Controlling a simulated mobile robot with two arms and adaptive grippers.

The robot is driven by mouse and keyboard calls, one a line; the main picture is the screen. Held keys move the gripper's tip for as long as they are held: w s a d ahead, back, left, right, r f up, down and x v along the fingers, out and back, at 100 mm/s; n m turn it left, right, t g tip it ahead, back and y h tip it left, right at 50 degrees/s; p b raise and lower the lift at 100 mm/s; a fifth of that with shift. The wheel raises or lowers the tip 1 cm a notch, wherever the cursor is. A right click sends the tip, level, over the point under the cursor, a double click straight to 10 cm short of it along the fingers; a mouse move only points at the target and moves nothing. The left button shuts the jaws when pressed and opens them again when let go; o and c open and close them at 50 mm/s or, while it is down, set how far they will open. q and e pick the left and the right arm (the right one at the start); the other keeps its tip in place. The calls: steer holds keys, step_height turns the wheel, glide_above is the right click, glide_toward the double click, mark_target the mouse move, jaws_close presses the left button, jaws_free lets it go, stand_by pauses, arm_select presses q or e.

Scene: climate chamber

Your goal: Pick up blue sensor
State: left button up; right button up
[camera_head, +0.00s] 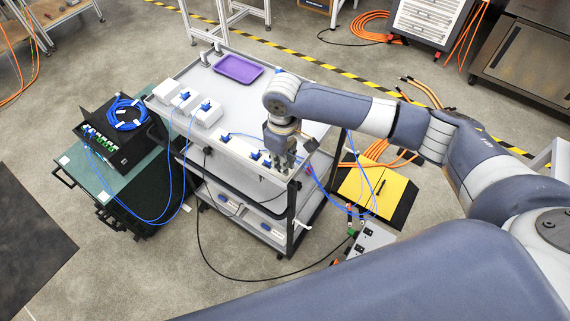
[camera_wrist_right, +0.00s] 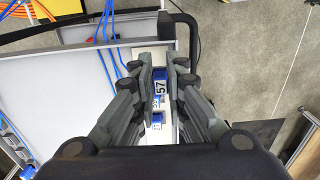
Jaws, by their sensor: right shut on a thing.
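My right gripper (camera_head: 284,161) is over the near right edge of the white cart (camera_head: 215,88), pointing down. In the right wrist view my right gripper (camera_wrist_right: 160,75) is shut on a blue sensor (camera_wrist_right: 161,90) with a white label reading 57. The sensor is at a white strip, and I cannot tell whether it is lifted off. Another blue sensor (camera_wrist_right: 157,118) is close beside it on the strip. In the head view other blue sensors (camera_head: 225,137) (camera_head: 255,155) sit along the cart's near edge. My left gripper is not in view.
A purple tray (camera_head: 238,69) lies at the back of the cart. White blocks with blue tops (camera_head: 206,113) stand on its left side. A black box (camera_head: 112,150) with blue cables is at the left. Blue cables hang near my right gripper. A yellow case (camera_head: 375,192) lies on the floor.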

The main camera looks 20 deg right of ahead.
steer(key=s+a+r+p, duration=0.3)
steer(key=s+a+r, duration=0.2)
steer(key=s+a, duration=0.4)
steer(key=s, duration=0.2)
steer(key=shift+s+r, duration=0.15)
steer(key=shift+s, duration=0.15)
stand_by(0.4)
